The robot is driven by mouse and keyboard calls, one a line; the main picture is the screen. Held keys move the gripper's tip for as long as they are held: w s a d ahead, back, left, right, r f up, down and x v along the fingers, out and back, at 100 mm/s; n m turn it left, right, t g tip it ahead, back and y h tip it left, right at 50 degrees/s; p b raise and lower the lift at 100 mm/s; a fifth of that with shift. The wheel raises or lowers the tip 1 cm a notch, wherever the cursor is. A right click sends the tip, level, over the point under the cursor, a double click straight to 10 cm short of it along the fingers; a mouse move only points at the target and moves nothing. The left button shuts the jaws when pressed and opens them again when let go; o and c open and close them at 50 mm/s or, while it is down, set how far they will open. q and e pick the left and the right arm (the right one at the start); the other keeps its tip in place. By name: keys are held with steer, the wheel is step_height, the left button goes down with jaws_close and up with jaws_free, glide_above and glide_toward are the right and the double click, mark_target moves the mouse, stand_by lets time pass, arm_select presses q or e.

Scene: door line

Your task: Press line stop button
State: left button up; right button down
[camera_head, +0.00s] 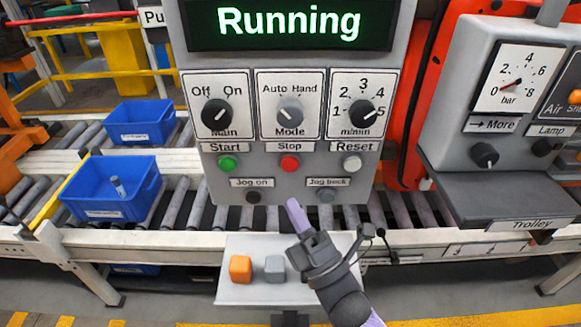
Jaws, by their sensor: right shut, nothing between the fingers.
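The red button (290,163) under the label "Stop" sits between the green "Start" button (227,163) and the white "Reset" button (351,163). My right gripper (296,212) is shut and empty. It shows below the panel, its pale purple tip pointing up, under the Stop button in the picture. A gap shows between the tip and the button. My left gripper is not in view.
"Jog on" (253,197) and "Jog back" (326,196) buttons sit along the panel's lower edge, close to the gripper. Blue bins (147,203) stand on the rollers at left. A small shelf (240,293) holds an orange block (240,269) and a grey block (275,268). A gauge box (455,100) stands at right.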

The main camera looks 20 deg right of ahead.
mark_target(287, 162)
steer(key=shift+w+d+b, duration=0.3)
steer(key=shift+w+b, duration=0.15)
steer(key=shift+w, duration=0.6)
steer(key=shift+w+d+b, duration=0.35)
steer(key=shift+w+b, duration=0.15)
steer(key=shift+w, duration=0.6)
steer(key=shift+w+d+b, duration=0.3)
steer(key=shift+w+b, duration=0.15)
steer(key=shift+w, duration=0.75)
steer(key=shift+w+d, duration=0.1)
steer(key=shift+w, duration=0.15)
steer(key=shift+w+d+b, duration=0.15)
steer(key=shift+w+b, duration=0.4)
steer(key=shift+b, duration=0.05)
steer(key=shift+s, duration=0.1)
steer(key=shift+s+r+p, duration=0.1)
steer(key=shift+s+p, duration=0.25)
steer(key=shift+p, duration=0.05)
steer(key=shift+s+a, duration=0.25)
steer(key=shift+s, duration=0.25)
